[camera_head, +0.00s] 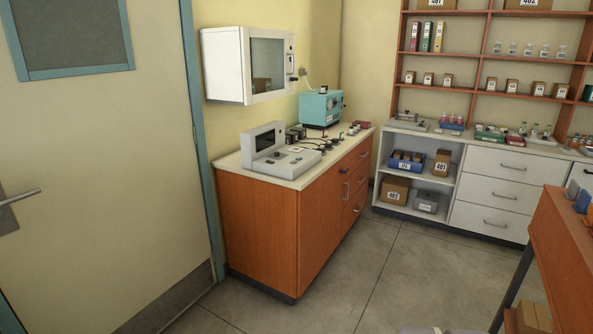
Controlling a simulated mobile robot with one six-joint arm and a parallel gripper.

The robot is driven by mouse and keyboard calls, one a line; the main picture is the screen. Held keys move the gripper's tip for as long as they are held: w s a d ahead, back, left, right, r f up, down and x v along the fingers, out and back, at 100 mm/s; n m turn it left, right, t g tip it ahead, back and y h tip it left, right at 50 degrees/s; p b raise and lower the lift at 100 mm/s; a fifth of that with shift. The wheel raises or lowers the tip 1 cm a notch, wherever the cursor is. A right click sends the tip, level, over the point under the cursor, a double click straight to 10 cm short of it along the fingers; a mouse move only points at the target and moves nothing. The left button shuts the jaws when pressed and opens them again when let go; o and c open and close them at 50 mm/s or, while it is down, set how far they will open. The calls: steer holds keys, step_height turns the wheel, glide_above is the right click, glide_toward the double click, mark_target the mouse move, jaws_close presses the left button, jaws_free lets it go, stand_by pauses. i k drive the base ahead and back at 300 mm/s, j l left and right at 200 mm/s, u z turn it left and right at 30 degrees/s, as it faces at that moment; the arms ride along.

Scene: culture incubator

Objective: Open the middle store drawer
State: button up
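A white drawer unit stands under the wall shelves at the right, with three drawers one above another. Its middle drawer (478,188) is shut and has a metal bar handle (500,196). The top drawer (530,160) and bottom drawer (475,214) are shut too. The wooden cabinet on the left also has a stack of drawers, and its middle drawer (353,188) looks shut. No label shows which stack is the store. My gripper is not in view.
Grey floor (400,275) is clear between the wooden cabinet (255,230) and the white unit. A wooden table (570,250) at the right edge stands near the drawers. Open shelves with boxes (395,190) adjoin the drawers. A door (100,190) is at the left.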

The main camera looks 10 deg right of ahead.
mark_target(519, 198)
steer(key=i+l+z, duration=0.5)
steer(key=i, duration=0.25)
steer(key=i+z, duration=0.5)
steer(key=i, duration=0.25)
steer(key=i+j+z, duration=0.2)
steer(key=i+z, duration=0.3)
steer(key=i, duration=0.25)
steer(key=i+l, duration=0.2)
steer(key=i, duration=0.35)
steer(key=i+l+u, duration=0.1)
steer(key=i, duration=0.4)
steer(key=i+l, duration=0.3)
steer(key=i, duration=0.25)
steer(key=i+l+u, duration=0.1)
steer(key=i+l, duration=0.15)
steer(key=i, duration=0.25)
steer(key=i+l+u, duration=0.1)
steer(key=i+l, duration=0.2)
steer(key=i, duration=0.25)
steer(key=i+l, duration=0.3)
steer(key=i, duration=0.2)
steer(key=i+l, duration=0.15)
steer(key=l, duration=0.15)
steer(key=i+l+u, duration=0.1)
steer(key=l, duration=0.2)
steer(key=i+l, duration=0.2)
steer(key=l+u, duration=0.05)
